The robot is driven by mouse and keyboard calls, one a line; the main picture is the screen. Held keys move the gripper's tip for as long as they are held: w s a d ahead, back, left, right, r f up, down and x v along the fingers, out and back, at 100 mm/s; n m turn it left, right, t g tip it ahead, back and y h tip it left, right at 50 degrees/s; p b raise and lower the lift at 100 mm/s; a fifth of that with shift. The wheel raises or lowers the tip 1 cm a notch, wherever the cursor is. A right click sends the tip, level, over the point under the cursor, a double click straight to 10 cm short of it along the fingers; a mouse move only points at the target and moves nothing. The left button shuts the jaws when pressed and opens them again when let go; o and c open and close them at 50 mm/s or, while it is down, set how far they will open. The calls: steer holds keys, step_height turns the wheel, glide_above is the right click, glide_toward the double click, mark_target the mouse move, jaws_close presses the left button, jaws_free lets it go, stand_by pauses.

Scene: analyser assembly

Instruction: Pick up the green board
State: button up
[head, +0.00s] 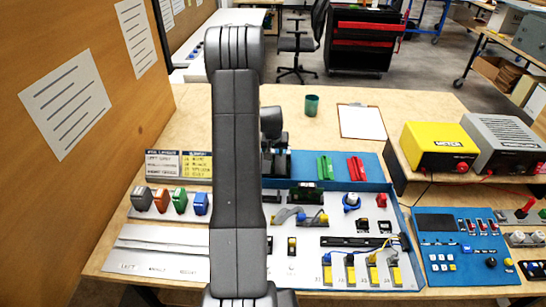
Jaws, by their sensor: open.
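The green board (325,167) stands on the blue strip at the back of the work panel, left of a similar red board (357,168). My gripper (275,168) is open, left of the green board and apart from it. It is dark and partly hidden behind my arm, which rises through the middle of the view. I cannot see anything between its fingers.
Coloured blocks stand in a rack (140,213) at left. A yellow meter (438,147) and grey box stand at right.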

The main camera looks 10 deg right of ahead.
steer(key=shift+p+x, duration=0.7)
steer(key=shift+x, duration=1.75)
steer(key=shift+c, duration=0.4)
jaws_close()
